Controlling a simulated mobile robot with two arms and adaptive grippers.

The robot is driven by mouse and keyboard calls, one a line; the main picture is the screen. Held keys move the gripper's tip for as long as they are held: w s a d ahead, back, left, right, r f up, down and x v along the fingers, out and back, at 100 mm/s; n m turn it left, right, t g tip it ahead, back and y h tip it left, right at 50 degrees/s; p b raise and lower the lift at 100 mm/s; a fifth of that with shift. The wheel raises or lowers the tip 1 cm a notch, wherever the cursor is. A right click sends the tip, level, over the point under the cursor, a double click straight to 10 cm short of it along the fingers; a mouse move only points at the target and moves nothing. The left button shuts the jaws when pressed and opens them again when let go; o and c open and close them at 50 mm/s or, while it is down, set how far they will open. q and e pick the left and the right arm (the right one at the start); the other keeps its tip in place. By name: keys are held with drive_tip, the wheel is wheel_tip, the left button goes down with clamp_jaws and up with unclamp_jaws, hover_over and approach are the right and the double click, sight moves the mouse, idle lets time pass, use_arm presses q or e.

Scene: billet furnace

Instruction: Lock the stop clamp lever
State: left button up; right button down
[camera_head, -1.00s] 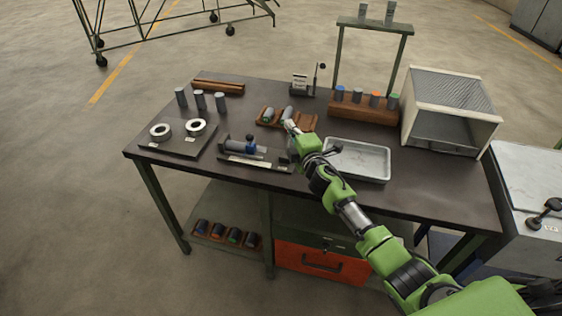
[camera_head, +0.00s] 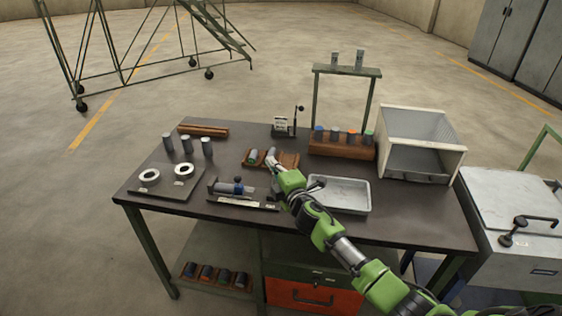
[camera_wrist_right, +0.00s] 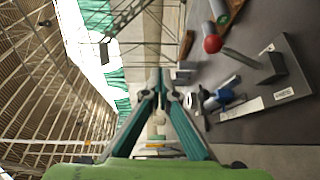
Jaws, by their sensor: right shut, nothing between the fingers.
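The stop fixture (camera_head: 238,203) lies on the near middle of the bench, a dark plate with a blue clamp part (camera_head: 238,186) around a grey bar. In the right wrist view the fixture (camera_wrist_right: 288,85) shows on the right, with the blue part (camera_wrist_right: 226,97) and a lever with a red ball knob (camera_wrist_right: 212,44) rising from a dark block. In the head view my right arm hides this lever. My right gripper (camera_head: 271,163) is shut and empty, above the fixture's right end; its fingertips also show in the wrist view (camera_wrist_right: 160,75), apart from the lever. My left gripper is not in view.
A brown rack with billets (camera_head: 285,162) is behind the gripper, and a metal tray (camera_head: 352,207) is to its right. A plate with two rings (camera_head: 158,192) is at the left. A small black-knobbed lever stand (camera_head: 284,132) and a wire-sided box (camera_head: 420,175) stand farther back.

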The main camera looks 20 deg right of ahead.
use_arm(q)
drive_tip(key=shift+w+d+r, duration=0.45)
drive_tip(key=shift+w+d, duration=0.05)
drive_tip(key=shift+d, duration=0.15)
use_arm(e)
drive_tip(key=s+d+r, duration=0.2)
drive_tip(key=s+r, duration=0.2)
drive_tip(key=s, duration=0.1)
drive_tip(key=shift+s+d, duration=0.15)
drive_tip(key=shift+d, duration=0.05)
